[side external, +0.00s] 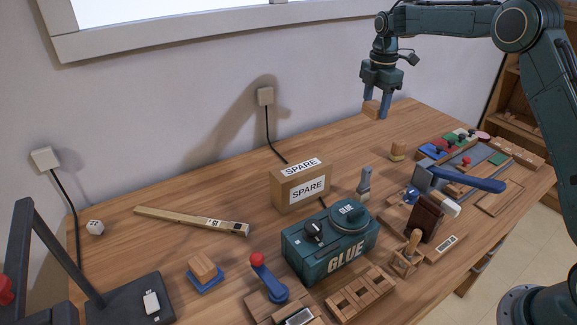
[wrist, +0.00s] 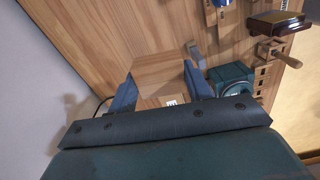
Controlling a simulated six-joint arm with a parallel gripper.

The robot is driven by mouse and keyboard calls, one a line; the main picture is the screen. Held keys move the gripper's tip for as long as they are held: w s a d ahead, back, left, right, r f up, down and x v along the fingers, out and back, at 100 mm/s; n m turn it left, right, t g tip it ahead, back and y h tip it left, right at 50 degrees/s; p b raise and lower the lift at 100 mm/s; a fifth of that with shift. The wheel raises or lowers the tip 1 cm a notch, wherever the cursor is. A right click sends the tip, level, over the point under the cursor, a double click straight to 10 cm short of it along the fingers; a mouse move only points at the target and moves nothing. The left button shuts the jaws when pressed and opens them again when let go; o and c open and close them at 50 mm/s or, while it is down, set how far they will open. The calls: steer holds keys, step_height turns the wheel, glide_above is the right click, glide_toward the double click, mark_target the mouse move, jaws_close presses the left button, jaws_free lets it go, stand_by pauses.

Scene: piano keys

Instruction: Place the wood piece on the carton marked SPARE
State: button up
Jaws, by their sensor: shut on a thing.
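My gripper (side external: 377,108) is shut on a small tan wood piece (side external: 371,108) and holds it in the air above the back of the bench, near the wall. In the wrist view the wood piece (wrist: 158,72) sits between the two fingers. The carton marked SPARE (side external: 287,195) is a brown box standing upright on the bench, with white labels on its top and front. My gripper is above it and to its right in the side view, apart from it. In the wrist view, the wood piece and gripper hide most of what lies below.
A teal GLUE box (side external: 330,245) stands in front of the carton. A grey upright tool (side external: 364,186) is to its right. A blue-handled tool (side external: 460,178) and a dark brown block (side external: 426,217) lie farther right. A cable (side external: 268,135) runs down the wall behind.

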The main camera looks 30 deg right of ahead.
steer(key=w+a+r, duration=0.3)
steer(key=a+r, duration=0.2)
steer(key=a, duration=0.5)
step_height(320, 180, up, 5)
steer(key=n, duration=0.1)
glide_above(301, 167)
steer(key=shift+d, duration=0.1)
steer(key=shift+f, duration=0.15)
step_height(301, 167, down, 16)
steer(key=shift+r, duration=0.25)
steer(key=shift+f, duration=0.1)
steer(key=shift+f, duration=2.05)
steer(key=shift+f, duration=0.1)
